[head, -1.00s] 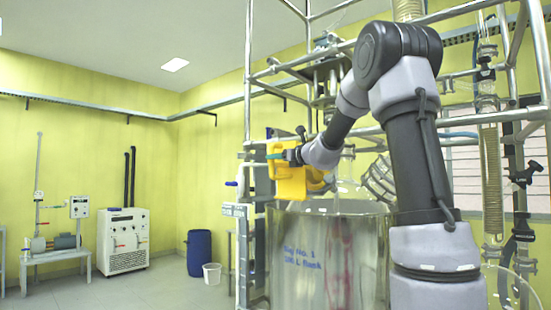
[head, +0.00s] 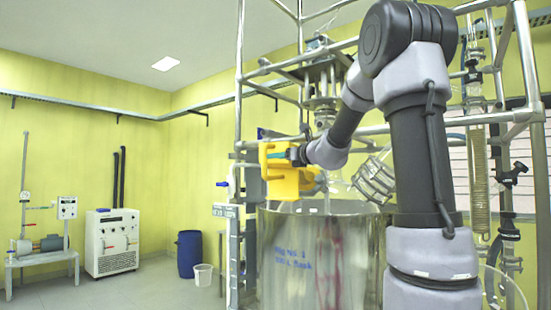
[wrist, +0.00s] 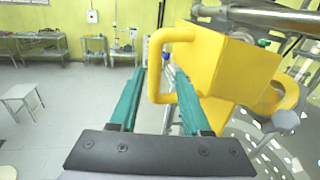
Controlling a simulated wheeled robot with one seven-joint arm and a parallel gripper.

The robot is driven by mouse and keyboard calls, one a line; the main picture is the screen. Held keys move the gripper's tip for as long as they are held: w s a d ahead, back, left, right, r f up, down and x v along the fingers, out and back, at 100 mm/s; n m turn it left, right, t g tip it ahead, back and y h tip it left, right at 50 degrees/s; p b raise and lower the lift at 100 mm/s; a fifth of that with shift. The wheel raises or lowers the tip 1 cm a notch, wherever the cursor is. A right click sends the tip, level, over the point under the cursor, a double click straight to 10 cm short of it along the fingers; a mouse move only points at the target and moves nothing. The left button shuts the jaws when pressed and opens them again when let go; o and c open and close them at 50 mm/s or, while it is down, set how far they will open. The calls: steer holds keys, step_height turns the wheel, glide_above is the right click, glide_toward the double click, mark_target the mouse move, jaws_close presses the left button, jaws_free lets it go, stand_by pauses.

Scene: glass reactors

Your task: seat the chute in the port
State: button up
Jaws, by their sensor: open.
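The yellow chute (head: 283,181), a boxy hopper with a loop handle, stands above the steel vessel on the left side of the frame. In the wrist view, the chute (wrist: 228,65) fills the upper right and its handle (wrist: 155,72) lies between the teal fingers. My gripper (wrist: 160,95) is open, with one finger on each side of the handle. My gripper (head: 280,155) reaches the chute from the right in the head view. A yellow round part (wrist: 285,98) shows below the chute in the wrist view. The port is not clearly visible, and I cannot tell whether the chute sits in it.
The steel vessel (head: 300,262) stands below the arm. Metal frame tubes (head: 239,100) and glassware (head: 375,180) surround it. A blue drum (head: 189,254), a white bucket (head: 203,274) and a white cabinet (head: 112,241) stand at the left.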

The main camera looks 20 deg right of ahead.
steer(key=shift+s+d, duration=0.2)
steer(key=shift+s, duration=0.15)
steer(key=o, duration=0.6)
steer(key=shift+c, duration=0.2)
steer(key=shift+f, duration=0.1)
steer(key=v, duration=1)
steer(key=shift+s+d, duration=0.15)
steer(key=shift+s, duration=0.25)
